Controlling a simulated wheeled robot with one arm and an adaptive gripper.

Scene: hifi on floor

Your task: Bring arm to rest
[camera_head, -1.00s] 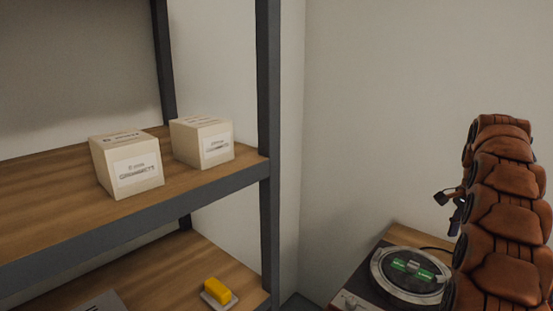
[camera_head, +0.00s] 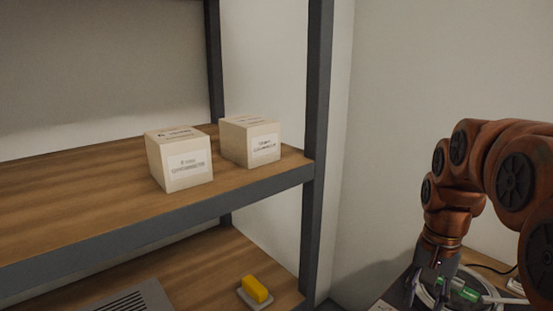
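My orange arm comes in from the right edge, arches over and points down. My gripper (camera_head: 430,288) is at its lower end, low at the right, in front of or over a round silver-rimmed device with green labels (camera_head: 466,293). Its fingers are small and dark here, and the bottom edge of the picture cuts close to them. I cannot tell whether they are open or shut, or whether they touch the device. No held thing shows.
A metal-framed shelf with wooden boards (camera_head: 90,205) fills the left. Two labelled cartons, one nearer (camera_head: 180,160) and one farther (camera_head: 250,142), stand on its upper board. A yellow block (camera_head: 254,289) and a grey slotted thing (camera_head: 135,300) lie below. Bare wall is behind the arm.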

